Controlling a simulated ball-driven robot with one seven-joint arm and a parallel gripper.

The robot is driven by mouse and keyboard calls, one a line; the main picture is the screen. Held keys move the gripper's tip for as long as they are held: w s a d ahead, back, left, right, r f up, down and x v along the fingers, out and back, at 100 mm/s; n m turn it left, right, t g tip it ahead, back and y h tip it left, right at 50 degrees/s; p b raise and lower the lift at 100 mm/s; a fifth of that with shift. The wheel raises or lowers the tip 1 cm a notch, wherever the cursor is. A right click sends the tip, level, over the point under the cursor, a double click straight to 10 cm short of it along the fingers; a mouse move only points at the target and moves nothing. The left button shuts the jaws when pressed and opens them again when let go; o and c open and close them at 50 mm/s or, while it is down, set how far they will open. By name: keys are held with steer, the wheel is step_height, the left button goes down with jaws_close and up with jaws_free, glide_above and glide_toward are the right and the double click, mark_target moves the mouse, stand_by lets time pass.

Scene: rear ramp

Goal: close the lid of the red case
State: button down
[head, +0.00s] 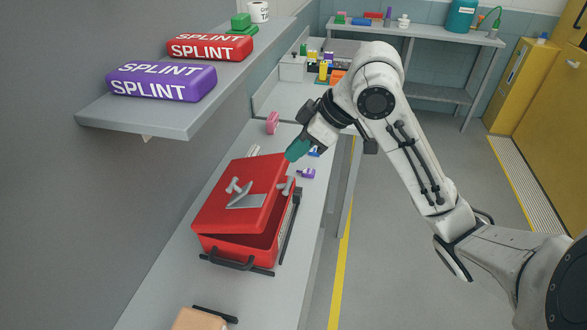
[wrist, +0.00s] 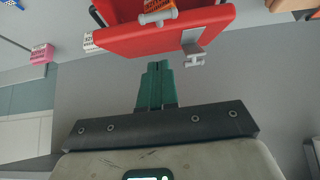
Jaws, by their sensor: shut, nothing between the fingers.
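The red case (head: 236,248) stands on the long grey bench in the head view. Its red lid (head: 262,175) is partly open, tilted above the body with a dark gap along the near edge. A grey handle or latch piece (head: 243,198) sits on the lid. My gripper (head: 296,150), with green fingers, is beside the lid's far right corner. In the wrist view the gripper (wrist: 157,72) is shut and empty, its tips just short of the red case (wrist: 170,35). I cannot tell whether they touch it.
A shelf (head: 150,125) with a purple splint pack (head: 160,83) and a red splint pack (head: 210,47) overhangs the left side. A pink block (head: 272,123) and a small purple item (head: 307,173) lie near the case. A tan object (head: 195,320) sits at the front. Open floor is right.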

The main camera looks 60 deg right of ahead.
glide_toward(278, 184)
step_height(278, 184, down, 3)
steer(key=w, duration=0.2)
steer(key=shift+w+a+f, duration=0.15)
steer(key=shift+a+f, duration=0.2)
steer(key=shift+f, duration=0.1)
